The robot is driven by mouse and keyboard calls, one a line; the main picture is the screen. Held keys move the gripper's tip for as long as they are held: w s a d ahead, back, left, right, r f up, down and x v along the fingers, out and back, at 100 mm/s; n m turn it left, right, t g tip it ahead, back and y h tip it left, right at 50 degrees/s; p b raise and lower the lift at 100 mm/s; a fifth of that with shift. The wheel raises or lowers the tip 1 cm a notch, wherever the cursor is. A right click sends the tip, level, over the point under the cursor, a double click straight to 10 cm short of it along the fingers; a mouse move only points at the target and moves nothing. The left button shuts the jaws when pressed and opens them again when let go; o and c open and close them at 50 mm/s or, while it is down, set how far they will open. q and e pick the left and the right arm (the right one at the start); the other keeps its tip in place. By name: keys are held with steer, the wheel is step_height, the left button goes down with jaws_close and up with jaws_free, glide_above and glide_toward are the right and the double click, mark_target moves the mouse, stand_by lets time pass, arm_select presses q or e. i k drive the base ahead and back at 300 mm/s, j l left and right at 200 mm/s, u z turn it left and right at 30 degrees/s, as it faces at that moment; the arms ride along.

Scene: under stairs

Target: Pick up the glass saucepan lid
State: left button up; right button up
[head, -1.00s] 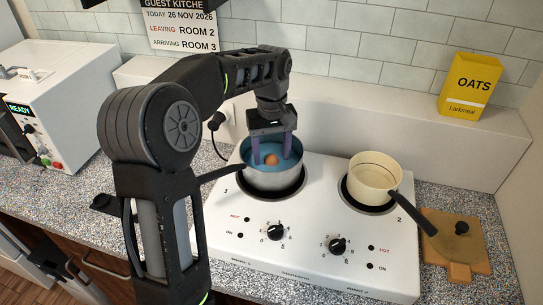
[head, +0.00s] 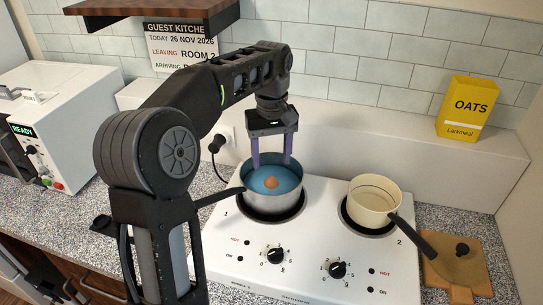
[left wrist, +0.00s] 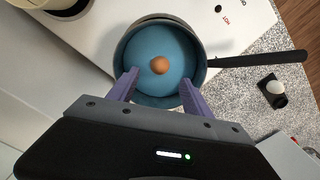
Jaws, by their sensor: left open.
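A round, see-through-looking lid (head: 450,268) with a black knob lies on the wooden board at the right; this one looks like glass. My right gripper is out of view.
A cream saucepan (head: 374,207) stands on the right hotplate, its dark handle reaching toward the wooden board (head: 474,284). A yellow oats box (head: 466,108) stands on the ledge behind. A white appliance (head: 55,130) is at left, with a wooden shelf (head: 150,8) above.

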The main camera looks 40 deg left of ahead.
mark_target(460, 261)
steer(key=k, duration=1.5)
